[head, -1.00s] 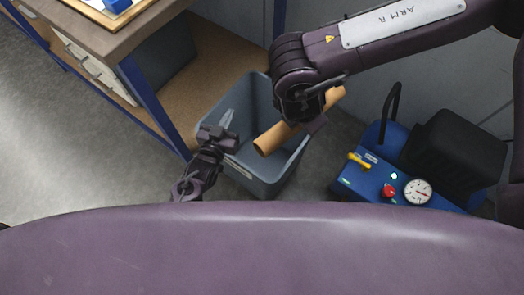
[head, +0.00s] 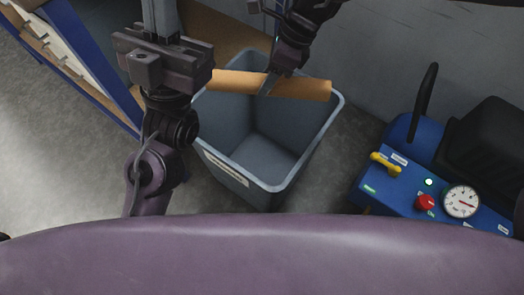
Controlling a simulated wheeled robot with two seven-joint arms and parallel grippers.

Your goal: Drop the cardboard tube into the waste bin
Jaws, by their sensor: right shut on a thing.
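The cardboard tube (head: 305,88) is a plain tan cylinder. It lies roughly level across the far part of the waste bin's opening in the picture, its right end near the bin's right rim. My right gripper (head: 268,85) comes down from the top and is shut on the tube near its middle. The waste bin (head: 220,160) is an open grey-blue tub on the floor with a pale label on its front; the inside that I see is empty. My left gripper (head: 161,18) is at the bin's left, fingers toward the top edge; its jaw gap is unclear.
A blue machine (head: 400,185) with a yellow handle, a red knob and a dial gauge stands right of the bin. A bench with blue legs (head: 85,65) is at the upper left. Grey floor (head: 50,150) is clear at the left.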

